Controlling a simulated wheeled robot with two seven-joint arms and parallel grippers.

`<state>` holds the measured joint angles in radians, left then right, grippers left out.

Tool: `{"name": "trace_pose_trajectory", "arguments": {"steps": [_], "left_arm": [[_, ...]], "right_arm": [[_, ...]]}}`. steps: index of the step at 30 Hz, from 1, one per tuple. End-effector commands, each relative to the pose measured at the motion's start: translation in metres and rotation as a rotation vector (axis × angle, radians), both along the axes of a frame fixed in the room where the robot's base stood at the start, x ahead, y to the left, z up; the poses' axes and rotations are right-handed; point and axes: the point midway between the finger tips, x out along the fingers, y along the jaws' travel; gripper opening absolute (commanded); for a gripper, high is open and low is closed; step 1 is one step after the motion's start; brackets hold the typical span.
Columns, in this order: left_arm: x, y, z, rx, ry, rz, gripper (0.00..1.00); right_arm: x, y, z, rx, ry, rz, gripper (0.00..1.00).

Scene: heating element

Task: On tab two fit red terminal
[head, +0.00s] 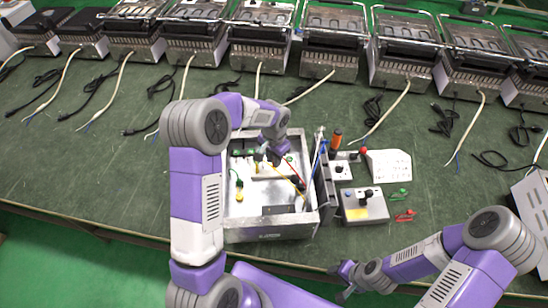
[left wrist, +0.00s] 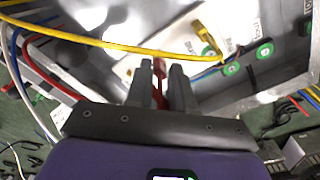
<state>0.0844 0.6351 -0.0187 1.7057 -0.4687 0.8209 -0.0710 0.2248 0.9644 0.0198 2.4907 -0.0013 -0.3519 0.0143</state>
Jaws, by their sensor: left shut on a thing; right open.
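My left gripper (head: 270,158) reaches down into an open metal housing (head: 270,221). In the left wrist view, the left gripper (left wrist: 160,78) is shut on a red terminal (left wrist: 159,68), held upright between its fingertips. A white plate (left wrist: 150,62) lies beyond the fingertips. Green round markers (left wrist: 231,69) sit along the plate's right side; their labels are too small to read surely. A yellow terminal (left wrist: 206,38) on a yellow wire sits by one marker. I cannot tell which tab is two, or whether the red terminal touches one. My right gripper (head: 345,278) is open and empty at the table's front edge.
The yellow wire (left wrist: 110,43) crosses just above the left fingertips. A red wire (left wrist: 38,70) and others run at left. Right of the housing stand a control box (head: 364,206), a white sloped box (head: 388,165), and red (head: 404,215) and green clips (head: 399,194). Appliances line the back.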

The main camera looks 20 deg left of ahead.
Motion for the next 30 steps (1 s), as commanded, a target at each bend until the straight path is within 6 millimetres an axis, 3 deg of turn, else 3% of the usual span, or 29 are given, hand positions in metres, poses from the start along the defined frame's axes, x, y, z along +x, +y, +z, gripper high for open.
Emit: {"name": "trace_pose_trajectory", "arguments": {"steps": [30], "left_arm": [[0.000,0.000,-0.026,0.000,0.001,0.000,0.00]], "right_arm": [[0.000,0.000,-0.018,0.000,0.000,0.000,0.43]]}}
